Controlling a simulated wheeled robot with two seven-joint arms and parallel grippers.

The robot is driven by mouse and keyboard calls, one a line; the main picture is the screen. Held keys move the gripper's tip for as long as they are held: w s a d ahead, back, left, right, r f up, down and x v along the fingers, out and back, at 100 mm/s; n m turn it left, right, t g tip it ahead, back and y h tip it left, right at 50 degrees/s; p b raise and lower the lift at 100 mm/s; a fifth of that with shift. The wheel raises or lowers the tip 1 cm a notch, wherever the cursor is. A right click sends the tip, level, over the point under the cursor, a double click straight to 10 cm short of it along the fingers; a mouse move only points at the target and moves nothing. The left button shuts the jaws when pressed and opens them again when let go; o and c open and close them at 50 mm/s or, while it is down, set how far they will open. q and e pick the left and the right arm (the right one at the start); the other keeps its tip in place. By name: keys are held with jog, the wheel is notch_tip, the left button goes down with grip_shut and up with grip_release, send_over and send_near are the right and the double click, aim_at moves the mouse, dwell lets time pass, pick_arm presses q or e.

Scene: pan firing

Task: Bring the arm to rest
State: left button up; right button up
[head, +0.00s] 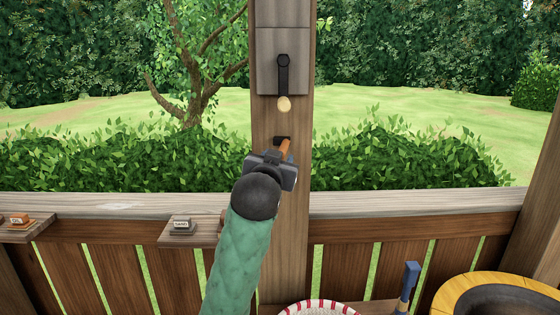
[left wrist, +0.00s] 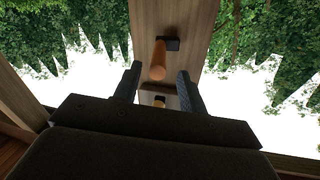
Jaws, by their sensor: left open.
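My left gripper (head: 275,165) is in front of the wooden post (head: 265,122), at the end of my green-sleeved arm. In the left wrist view my left gripper (left wrist: 160,69) is open, with its two dark fingers spread apart. A round wooden peg or handle (left wrist: 158,60) sticks out of a dark mount on the post and appears between and beyond the fingertips. In the head view an orange-brown wooden piece (head: 285,147) shows just past the gripper. The fingers do not appear closed on anything. My right gripper is not in view.
A black lever (head: 283,75) with a pale knob hangs higher on the post. A wooden railing (head: 400,202) runs across, with small labelled blocks on ledges at left. A red-and-white rimmed basket (head: 318,307), a blue-handled tool (head: 408,285) and a yellow-rimmed round vessel (head: 470,289) are lower right.

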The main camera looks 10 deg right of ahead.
pick_arm(q)
jog(key=shift+s+a, duration=0.2)
jog(key=shift+s, duration=0.4)
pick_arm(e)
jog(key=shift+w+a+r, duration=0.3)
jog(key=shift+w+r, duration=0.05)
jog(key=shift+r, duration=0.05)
